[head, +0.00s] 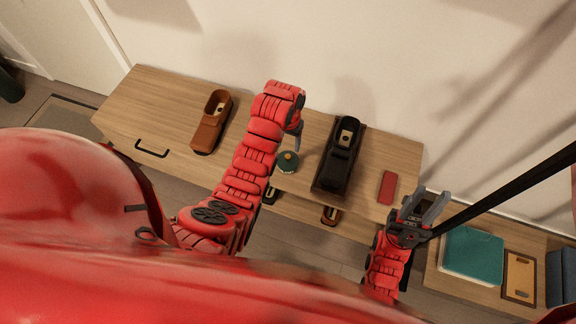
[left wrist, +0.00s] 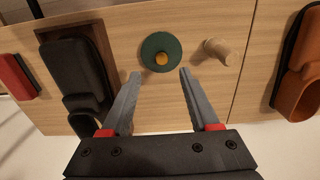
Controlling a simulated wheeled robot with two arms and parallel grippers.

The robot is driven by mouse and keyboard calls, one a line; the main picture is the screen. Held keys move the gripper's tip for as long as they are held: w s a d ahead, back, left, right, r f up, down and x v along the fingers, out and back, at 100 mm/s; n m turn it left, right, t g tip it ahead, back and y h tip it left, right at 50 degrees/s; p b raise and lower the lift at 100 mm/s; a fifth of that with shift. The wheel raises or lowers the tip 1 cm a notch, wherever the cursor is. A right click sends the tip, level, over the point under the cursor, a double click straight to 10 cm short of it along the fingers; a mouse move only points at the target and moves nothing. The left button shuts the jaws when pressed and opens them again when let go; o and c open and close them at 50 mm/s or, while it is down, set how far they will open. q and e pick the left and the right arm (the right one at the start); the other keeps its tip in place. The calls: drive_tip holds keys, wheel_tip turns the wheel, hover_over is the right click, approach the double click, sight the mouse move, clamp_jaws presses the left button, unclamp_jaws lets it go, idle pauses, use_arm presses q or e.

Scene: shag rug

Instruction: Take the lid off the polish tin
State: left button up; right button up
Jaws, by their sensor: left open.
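The polish tin (head: 287,164) is round with a dark green top and stands on the wooden bench between two shoes. In the left wrist view its green lid (left wrist: 151,42) carries an orange-yellow knob (left wrist: 161,58). My left gripper (head: 298,143) is above the bench beside the tin; in the left wrist view its open fingers (left wrist: 161,74) point toward the knob, with nothing between them. The tin's side is hidden beneath the lid in that view. My right gripper (head: 427,205) is open and empty, off the bench's right end.
A brown shoe (head: 210,125) lies left of the tin, a black shoe (head: 340,155) right of it, and a red block (head: 388,187) further right. A wooden peg (left wrist: 216,50) stands close to the tin.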

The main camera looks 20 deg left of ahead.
use_arm(q)
drive_tip(key=shift+w+a+f+p, duration=0.1)
drive_tip(key=shift+f+p, duration=0.15)
drive_tip(key=shift+f, duration=1.9)
drive_tip(key=shift+a+f+p, duration=0.1)
drive_tip(key=shift+f+p, duration=0.15)
drive_tip(key=shift+f, duration=1.9)
clamp_jaws()
